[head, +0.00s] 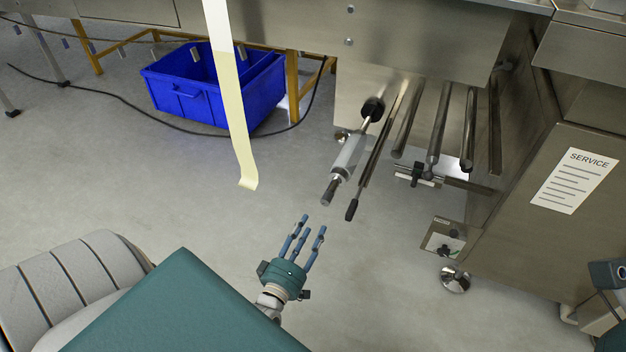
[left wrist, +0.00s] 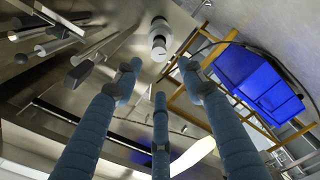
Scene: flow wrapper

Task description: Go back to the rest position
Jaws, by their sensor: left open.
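My left gripper (head: 307,226) is at the lower middle of the head view, with three blue fingers spread and pointing up the picture. It is open and nothing is between the fingers. In the left wrist view, the open fingers (left wrist: 160,80) point toward the underside of the machine. A grey spindle (head: 348,155) with a dark tip is beyond the fingertips, with a visible gap; its end also shows in the left wrist view (left wrist: 159,40). My right gripper does not show clearly in either view.
A pale film strip (head: 230,90) hangs free, left of the spindle. Several metal rollers (head: 407,118) stick out beside the spindle. A steel cabinet (head: 540,235) with a SERVICE sheet (head: 575,180) stands at right. A blue bin (head: 190,98) is behind. Open floor lies left of my gripper.

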